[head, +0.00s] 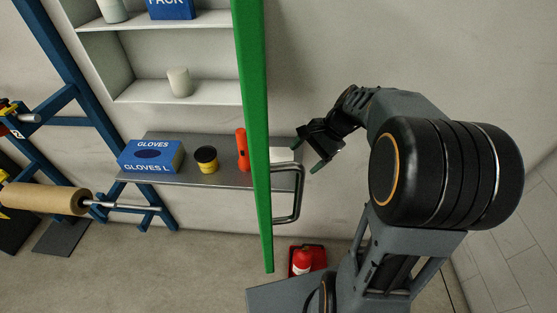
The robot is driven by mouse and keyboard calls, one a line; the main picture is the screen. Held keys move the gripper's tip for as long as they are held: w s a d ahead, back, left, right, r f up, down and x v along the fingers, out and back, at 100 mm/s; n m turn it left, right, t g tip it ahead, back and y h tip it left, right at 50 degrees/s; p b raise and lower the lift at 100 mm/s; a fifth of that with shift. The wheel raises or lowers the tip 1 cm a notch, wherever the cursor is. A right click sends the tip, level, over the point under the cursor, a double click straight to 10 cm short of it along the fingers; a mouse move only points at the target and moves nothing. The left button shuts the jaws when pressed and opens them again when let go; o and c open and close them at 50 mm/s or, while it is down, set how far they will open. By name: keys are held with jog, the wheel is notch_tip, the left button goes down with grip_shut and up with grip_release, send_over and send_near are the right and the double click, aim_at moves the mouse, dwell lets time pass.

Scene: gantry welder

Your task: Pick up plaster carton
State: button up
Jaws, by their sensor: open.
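I see no box that I can clearly read as the plaster carton. A blue box marked PACK (170,9) stands on the upper shelf, cut off by the top edge. A small white object (284,155) shows just right of the green door edge, on the grey shelf; the door hides part of it and I cannot tell what it is. My gripper (313,155) is open and empty, right of the green door and near the white object.
The grey shelf (205,180) holds a blue gloves box (150,156), a black-yellow tin (206,159) and an orange bottle (242,150).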

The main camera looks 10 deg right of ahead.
aim_at(284, 156)
jog(key=w+d+f+m+t+y+b, duration=0.1)
jog(key=w+d+f+m+t+y, duration=0.2)
jog(key=w+d+f+m+y, duration=0.45)
jog(key=shift+m+h, duration=0.45)
jog(key=shift+m, duration=0.4)
jog(key=p+x, duration=0.1)
jog(key=x, duration=0.3)
jog(key=w+p+x, duration=0.1)
jog(key=x, duration=0.3)
jog(key=w+p+x, duration=0.1)
jog(key=x, duration=0.3)
jog(key=shift+d+r, duration=0.1)
jog(key=c, duration=1)
